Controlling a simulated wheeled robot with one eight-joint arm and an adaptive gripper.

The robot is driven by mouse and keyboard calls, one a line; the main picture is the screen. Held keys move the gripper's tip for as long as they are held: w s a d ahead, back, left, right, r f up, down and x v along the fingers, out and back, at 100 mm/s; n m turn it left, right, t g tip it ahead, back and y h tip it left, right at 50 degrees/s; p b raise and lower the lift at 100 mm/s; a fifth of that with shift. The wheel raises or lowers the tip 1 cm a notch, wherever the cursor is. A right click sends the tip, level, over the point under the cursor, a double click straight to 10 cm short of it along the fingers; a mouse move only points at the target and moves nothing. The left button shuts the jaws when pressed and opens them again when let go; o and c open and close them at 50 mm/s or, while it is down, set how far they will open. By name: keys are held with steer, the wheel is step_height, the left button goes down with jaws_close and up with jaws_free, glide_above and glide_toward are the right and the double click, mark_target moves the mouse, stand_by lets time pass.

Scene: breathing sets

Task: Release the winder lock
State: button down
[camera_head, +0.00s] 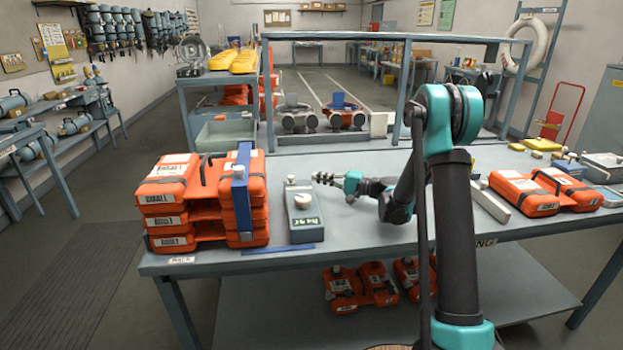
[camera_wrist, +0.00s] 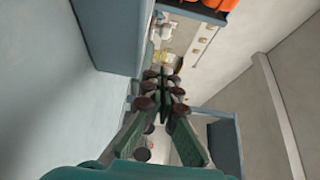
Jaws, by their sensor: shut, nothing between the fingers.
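No part is clearly marked as the winder lock. A wire reel-like thing (camera_head: 191,50) stands on the left shelf, too small to make out a lock. My gripper (camera_head: 316,177) is shut and empty, pointing left, just above and to the right of the device's top. I cannot tell whether it touches it. In the wrist view my gripper (camera_wrist: 163,75) shows its fingers together with nothing between them.
Stacked orange cases (camera_head: 165,200) with a blue upright bar (camera_head: 242,200) stand left of the device. More orange cases (camera_head: 545,190) lie at the right. A blue-grey frame (camera_head: 400,95) rises behind the table.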

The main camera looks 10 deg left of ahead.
steer(key=v, duration=0.7)
steer(key=shift+d, duration=0.25)
steer(key=shift+s+d+h, duration=0.1)
steer(key=shift+s+h, duration=0.5)
steer(key=shift+h, duration=0.1)
steer(key=s+d+f+h, duration=0.1)
steer(key=s+d+h, duration=0.1)
steer(key=s, duration=0.1)
steer(key=s+d+h, duration=0.3)
steer(key=s+d+f+t+h, duration=0.1)
steer(key=s+d+h, duration=0.1)
steer(key=s, duration=0.1)
steer(key=shift+d+f+n+h, duration=0.25)
steer(key=shift+f+n+h, duration=0.05)
steer(key=shift+h, duration=0.1)
steer(key=s+d+n+t+h, duration=0.2)
steer(key=s+d+h, duration=0.6)
steer(key=s+d, duration=0.5)
steer(key=s+d+f+g, duration=0.1)
steer(key=s+f+g, duration=0.2)
steer(key=s+f, duration=0.5)
steer(key=s, duration=0.3)
steer(key=shift+s+d, duration=0.35)
steer(key=shift+d, duration=0.05)
